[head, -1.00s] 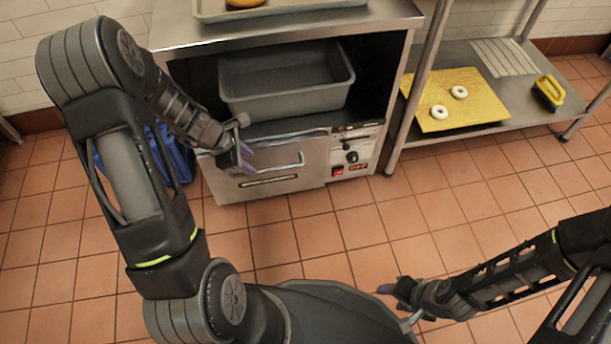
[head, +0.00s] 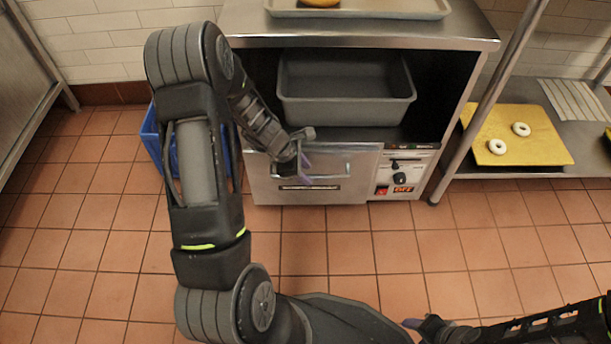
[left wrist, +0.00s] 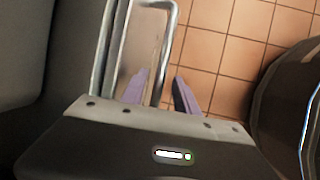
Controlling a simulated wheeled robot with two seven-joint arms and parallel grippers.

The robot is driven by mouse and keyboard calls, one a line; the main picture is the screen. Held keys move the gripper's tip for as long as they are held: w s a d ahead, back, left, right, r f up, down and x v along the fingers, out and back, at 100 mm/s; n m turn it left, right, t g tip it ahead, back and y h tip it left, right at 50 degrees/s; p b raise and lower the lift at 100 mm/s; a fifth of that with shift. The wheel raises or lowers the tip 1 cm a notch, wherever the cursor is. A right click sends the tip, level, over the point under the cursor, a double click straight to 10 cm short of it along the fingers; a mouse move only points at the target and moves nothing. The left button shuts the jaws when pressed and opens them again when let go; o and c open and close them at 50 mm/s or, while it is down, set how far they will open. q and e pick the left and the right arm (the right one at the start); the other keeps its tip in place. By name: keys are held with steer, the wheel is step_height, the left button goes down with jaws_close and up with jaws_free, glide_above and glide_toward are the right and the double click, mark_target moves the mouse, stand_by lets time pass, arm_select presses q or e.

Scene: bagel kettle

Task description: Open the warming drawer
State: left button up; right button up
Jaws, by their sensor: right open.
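The warming drawer (head: 262,186) is the steel front low in the cabinet, left of a control panel. It looks shut, its front about level with the panel. Its bar handle (head: 345,178) stands out from the front; it also shows in the left wrist view (left wrist: 172,25). My left gripper (head: 305,168) is at the handle. In the left wrist view its two purple fingers (left wrist: 160,92) are apart, with the handle's bar running between them and clear space beside it. My right gripper (head: 412,326) is low in the head view, far from the drawer, mostly hidden by its dark arm.
A grey bin (head: 345,108) sits in the cabinet above the drawer. The control panel (head: 405,172) has knobs and a red switch. A blue crate (head: 153,140) stands left of the cabinet. A shelf at right holds a yellow board (head: 540,145) with two white rings. The floor in front is clear.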

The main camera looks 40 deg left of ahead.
arm_select(q)
steer(key=shift+w+d+f, duration=0.1)
steer(key=shift+w+f, duration=0.05)
steer(key=shift+f, duration=0.25)
steer(key=shift+c, duration=0.5)
jaws_close()
stand_by(0.7)
